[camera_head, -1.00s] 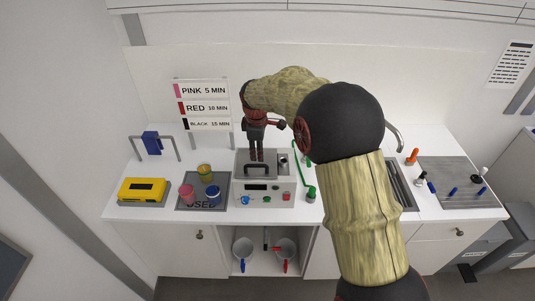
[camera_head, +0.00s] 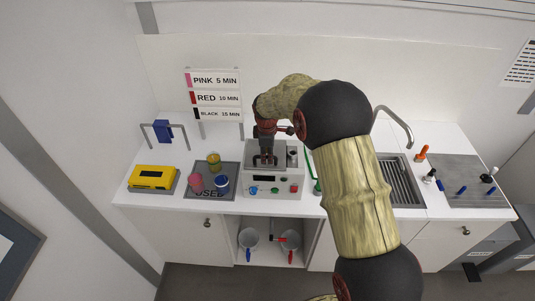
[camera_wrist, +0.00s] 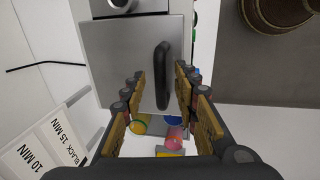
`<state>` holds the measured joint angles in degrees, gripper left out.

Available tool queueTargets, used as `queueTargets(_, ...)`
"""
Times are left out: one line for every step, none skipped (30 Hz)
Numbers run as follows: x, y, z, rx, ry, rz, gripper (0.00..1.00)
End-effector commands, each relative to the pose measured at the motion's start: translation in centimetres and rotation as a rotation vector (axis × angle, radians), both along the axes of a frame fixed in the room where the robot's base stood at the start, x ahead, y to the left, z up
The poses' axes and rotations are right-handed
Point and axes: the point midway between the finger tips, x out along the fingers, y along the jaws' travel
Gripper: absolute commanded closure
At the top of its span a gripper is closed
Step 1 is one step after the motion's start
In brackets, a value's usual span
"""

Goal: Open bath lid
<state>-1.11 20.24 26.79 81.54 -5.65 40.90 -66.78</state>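The bath (camera_head: 285,189) is a grey-white box on the counter with coloured knobs on its front. Its flat metal lid (camera_wrist: 115,62) is shut. A black bar handle (camera_wrist: 162,75) stands on the lid. My gripper (camera_head: 267,160) points down over the lid. In the wrist view my gripper (camera_wrist: 162,80) is open, with its two fingers apart. The handle shows between the fingertips with a gap on both sides. In the head view the gripper partly hides the handle.
Pink, blue and yellow jars stand on or by the dark mat (camera_head: 226,172) left of the bath. A yellow device (camera_head: 153,177) lies farther left. A time sign (camera_head: 213,97) stands behind. A sink (camera_head: 400,181) and tap (camera_head: 398,124) are at the right.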

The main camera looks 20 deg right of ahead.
Motion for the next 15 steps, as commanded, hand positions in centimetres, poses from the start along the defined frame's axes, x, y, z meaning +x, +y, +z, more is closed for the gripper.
queueTargets(0.01,-0.01,0.0,0.0,0.0,0.0,0.7)
queueTargets(0.0,-0.01,0.0,0.0,0.0,0.0,0.7)
queueTargets(0.0,-0.01,0.0,0.0,0.0,0.0,0.7)
queueTargets(0.0,-0.01,0.0,0.0,0.0,0.0,0.7)
queueTargets(-0.01,-0.02,0.0,0.0,0.0,0.0,0.71)
queueTargets(-0.02,-0.02,0.0,0.0,0.0,0.0,0.73)
queueTargets(-0.02,-0.02,0.01,0.0,0.0,0.0,0.74)
queueTargets(-0.02,-0.02,0.01,0.0,0.0,0.0,0.76)
queueTargets(-0.02,-0.02,0.01,0.0,0.0,0.0,0.78)
queueTargets(-0.02,-0.02,0.01,0.0,0.0,0.0,0.8)
queueTargets(-0.02,-0.02,0.01,0.0,0.0,0.0,0.82)
queueTargets(-0.02,-0.01,0.02,0.0,0.0,0.0,0.84)
queueTargets(-0.02,-0.01,0.02,0.0,0.0,0.0,0.86)
queueTargets(-0.03,-0.01,0.02,0.0,0.0,0.0,0.88)
queueTargets(-0.03,-0.01,0.02,0.0,0.0,0.0,0.9)
